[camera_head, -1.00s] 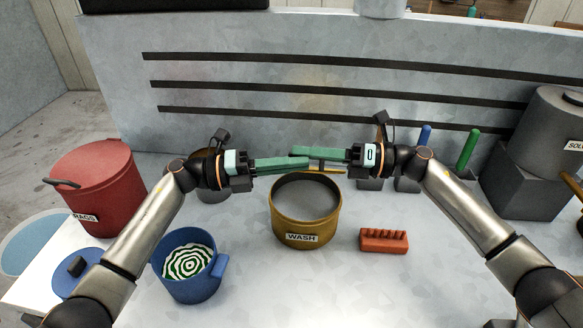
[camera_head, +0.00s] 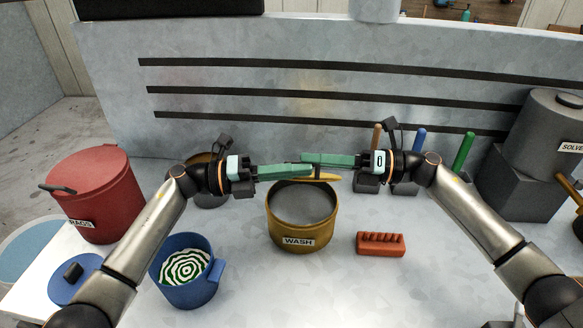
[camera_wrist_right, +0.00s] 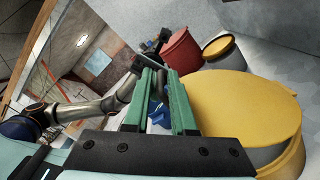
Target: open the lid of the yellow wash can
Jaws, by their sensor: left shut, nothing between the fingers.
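The yellow wash can (camera_head: 302,232), labelled WASH, stands mid-table in the head view, its grey interior showing. A thin yellow edge (camera_head: 328,178), apparently the raised lid, shows at its back, partly hidden by my grippers. In the right wrist view the yellow lid (camera_wrist_right: 240,105) is a large disc above the can's grey inside. My left gripper (camera_head: 312,170) is shut and empty over the can's back rim. My right gripper (camera_head: 303,158) is just behind and above it; in the right wrist view (camera_wrist_right: 158,72) its fingers are apart with nothing held. I cannot tell whether either gripper touches the lid.
A red can (camera_head: 95,195) and a blue pot (camera_head: 187,285) with a striped inside stand left. A blue lid (camera_head: 75,285) lies near the pot. An orange block (camera_head: 381,245) lies right of the wash can. Upright brushes and a grey solvent can (camera_head: 545,125) stand at the right.

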